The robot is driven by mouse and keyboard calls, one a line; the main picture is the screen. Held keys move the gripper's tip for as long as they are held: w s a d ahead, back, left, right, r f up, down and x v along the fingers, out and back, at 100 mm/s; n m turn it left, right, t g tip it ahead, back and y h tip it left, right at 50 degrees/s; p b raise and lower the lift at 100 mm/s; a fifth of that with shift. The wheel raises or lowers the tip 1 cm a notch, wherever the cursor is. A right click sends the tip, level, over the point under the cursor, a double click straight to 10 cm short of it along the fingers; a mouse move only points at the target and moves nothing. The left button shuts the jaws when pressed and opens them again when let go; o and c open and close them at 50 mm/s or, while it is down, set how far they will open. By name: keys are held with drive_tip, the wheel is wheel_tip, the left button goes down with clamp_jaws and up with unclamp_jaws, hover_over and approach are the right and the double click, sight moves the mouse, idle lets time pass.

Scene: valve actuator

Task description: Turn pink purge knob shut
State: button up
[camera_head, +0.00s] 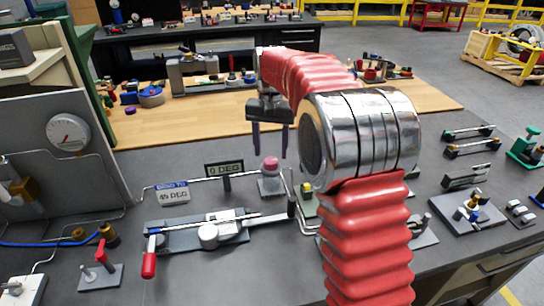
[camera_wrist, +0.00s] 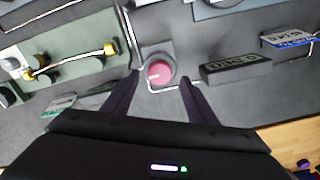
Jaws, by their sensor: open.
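The pink purge knob (camera_head: 270,163) stands on a small grey block on the dark bench, just right of the display reading 0 DEG (camera_head: 224,169). In the wrist view the knob (camera_wrist: 160,72) shows as a round pink top with a pale line. My gripper (camera_head: 270,150) is open and points down, with its two dark fingers apart. In the wrist view the gripper fingertips (camera_wrist: 158,80) are on either side of the knob, with gaps visible. Whether the fingertips are down to the knob's height is unclear.
A thin pipe bends around the knob's block. A bending tool with a red-tipped handle (camera_head: 149,264) lies front left, near a blue-and-white sign reading 45 DEG (camera_head: 172,190). A green plate with brass fittings (camera_wrist: 75,58) lies close beside the knob. A wooden worktop (camera_head: 215,115) is behind.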

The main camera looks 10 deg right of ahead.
sight(271, 160)
drive_tip(key=shift+f, duration=1.65)
drive_tip(key=shift+c, duration=0.6)
drive_tip(key=c, duration=0.9)
drive_tip(key=shift+d, duration=0.1)
drive_tip(key=shift+c, duration=0.2)
